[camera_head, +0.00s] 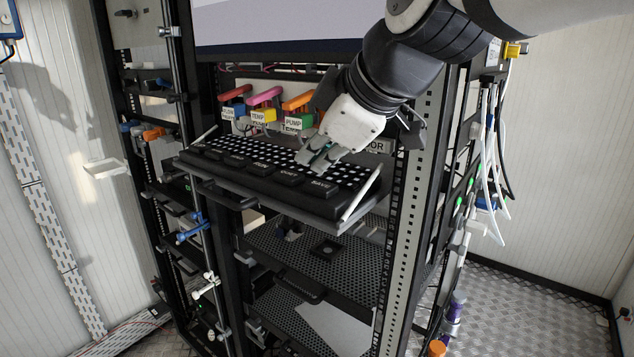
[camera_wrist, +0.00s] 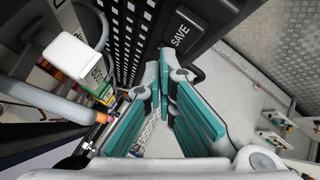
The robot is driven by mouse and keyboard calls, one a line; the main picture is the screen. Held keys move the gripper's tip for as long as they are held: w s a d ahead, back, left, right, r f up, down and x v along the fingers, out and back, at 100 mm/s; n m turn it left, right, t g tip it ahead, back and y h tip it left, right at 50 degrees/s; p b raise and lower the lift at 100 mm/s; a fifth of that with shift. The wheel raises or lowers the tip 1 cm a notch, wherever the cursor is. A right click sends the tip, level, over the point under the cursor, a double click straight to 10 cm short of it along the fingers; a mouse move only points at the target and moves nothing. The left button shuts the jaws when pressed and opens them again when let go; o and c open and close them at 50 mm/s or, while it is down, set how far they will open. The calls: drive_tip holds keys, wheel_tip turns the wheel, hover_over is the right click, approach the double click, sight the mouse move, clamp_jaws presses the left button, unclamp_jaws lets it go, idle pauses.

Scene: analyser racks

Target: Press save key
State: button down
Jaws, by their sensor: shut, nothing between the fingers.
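The save key (camera_head: 322,187) is a wide black key marked SAVE, rightmost in the front row of a black keyboard (camera_head: 330,209) on a pull-out shelf in the rack. It also shows in the wrist view (camera_wrist: 182,34), near the top. My gripper (camera_head: 317,161) is shut and empty, with teal finger pads, and points down over the keyboard. In the head view its tips are just behind the save key, over the small white-dotted keys. In the wrist view the fingertips (camera_wrist: 167,62) lie below the SAVE label. I cannot tell whether they touch anything.
Tagged red, pink and orange handles (camera_head: 265,97) stand behind the keyboard. A white bar (camera_head: 361,194) runs along the shelf's right side. A rack post (camera_head: 412,190) rises to the right. Perforated shelves (camera_head: 300,262) lie below.

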sight(318, 186)
wheel_tip(318, 186, up, 6)
drive_tip(key=p, duration=0.2)
idle(0.4)
idle(0.5)
drive_tip(key=s+d+f+m+g+h, duration=0.1)
drive_tip(key=s+d+f+m+h, duration=0.1)
drive_tip(key=s+d+f+m, duration=0.6)
drive_tip(key=s+d+f+m+g+h, duration=0.1)
drive_tip(key=s+d+f+m+h, duration=0.2)
drive_tip(key=s+d+f+m, duration=0.4)
drive_tip(key=s+d, duration=0.3)
drive_tip(key=s, duration=0.2)
drive_tip(key=shift+d+f+m, duration=0.3)
drive_tip(key=shift+f+m, duration=0.05)
drive_tip(key=shift+m, duration=0.05)
drive_tip(key=shift+s+r, duration=0.1)
